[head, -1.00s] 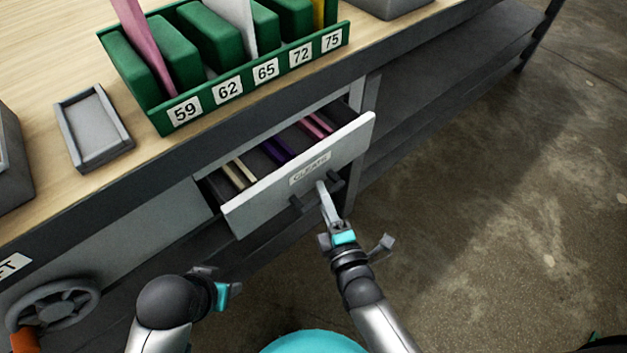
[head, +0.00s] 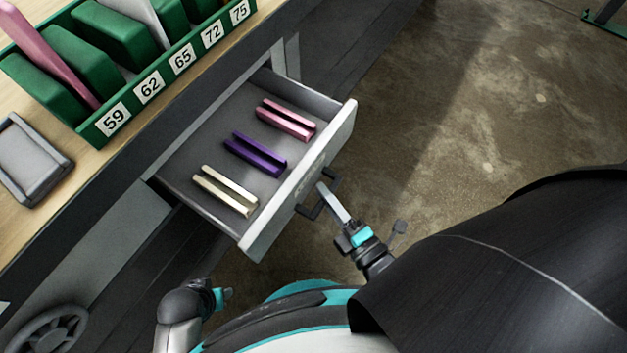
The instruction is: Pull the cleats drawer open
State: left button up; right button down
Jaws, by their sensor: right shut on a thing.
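The cleats drawer (head: 213,142) is pulled well out from under the workbench, with its inside in full view. Inside lie a cream cleat (head: 224,190), a purple cleat (head: 255,154) and a pink cleat (head: 286,119), apart from each other. Its pale front carries a label, seen at a steep angle, and a dark bar handle (head: 309,211). My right gripper (head: 328,194) is shut on the handle. My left gripper (head: 223,295) is at the bottom, below the drawer and apart from it; its fingers are too small to tell open or shut.
On the workbench (head: 158,108) stand a green rack (head: 92,131) with numbered slots and a grey tray (head: 33,163). A grey handwheel (head: 45,333) is at the lower left.

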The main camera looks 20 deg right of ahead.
pick_arm(q)
jog(key=shift+f, duration=0.1)
pick_arm(e)
jog(key=shift+s+d, duration=0.15)
jog(key=shift+s, duration=0.05)
jog(key=c, duration=0.8)
grip_release()
jog(key=shift+c, duration=0.2)
pick_arm(q)
jog(key=f, duration=0.1)
jog(key=s+a+f+p, duration=0.1)
jog(key=f, duration=0.1)
jog(key=shift+s+a+p, duration=0.15)
jog(key=shift+p, duration=0.15)
pick_arm(e)
jog(key=v, duration=1.5)
jog(key=shift+s, duration=0.2)
